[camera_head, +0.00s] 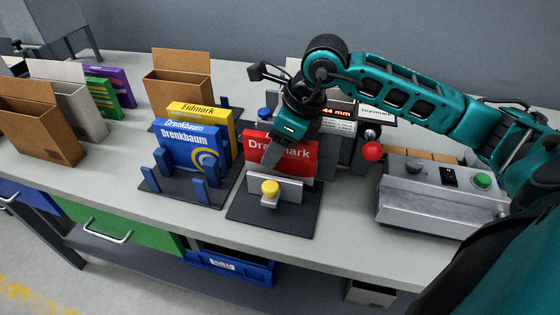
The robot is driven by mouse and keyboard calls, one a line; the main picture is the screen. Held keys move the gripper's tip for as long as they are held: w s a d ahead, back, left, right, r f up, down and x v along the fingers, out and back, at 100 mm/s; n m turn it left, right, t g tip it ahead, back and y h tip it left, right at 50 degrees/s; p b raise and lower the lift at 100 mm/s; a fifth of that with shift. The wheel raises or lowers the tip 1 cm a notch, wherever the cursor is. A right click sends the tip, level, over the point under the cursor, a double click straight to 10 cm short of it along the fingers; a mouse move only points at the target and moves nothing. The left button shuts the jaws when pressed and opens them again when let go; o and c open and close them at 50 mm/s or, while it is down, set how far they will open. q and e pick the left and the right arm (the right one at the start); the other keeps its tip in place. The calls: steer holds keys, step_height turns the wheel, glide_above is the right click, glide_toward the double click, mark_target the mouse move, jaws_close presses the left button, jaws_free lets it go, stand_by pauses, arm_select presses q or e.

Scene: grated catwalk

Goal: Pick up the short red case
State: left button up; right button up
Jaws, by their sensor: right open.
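The short red case (300,158) with white lettering stands upright on a dark base plate (262,217), behind a light grey bar (287,188) with a yellow knob (270,187). My right gripper (273,153) comes in from above and covers part of the case's lettering. It is open, with a grey finger in front of the case's face; the other finger is hidden. I cannot tell whether it touches the case. My left gripper is not in view.
Blue boxes (188,143) and a yellow box (213,117) stand in a holder to the left. A grey control box (435,200) with a green button is at the right, near a red ball knob (372,151). Brown cartons (178,90) stand farther left. Bare table (345,225) shows in front.

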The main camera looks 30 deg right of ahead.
steer(key=shift+f, duration=0.15)
steer(key=shift+c, duration=0.4)
jaws_close()
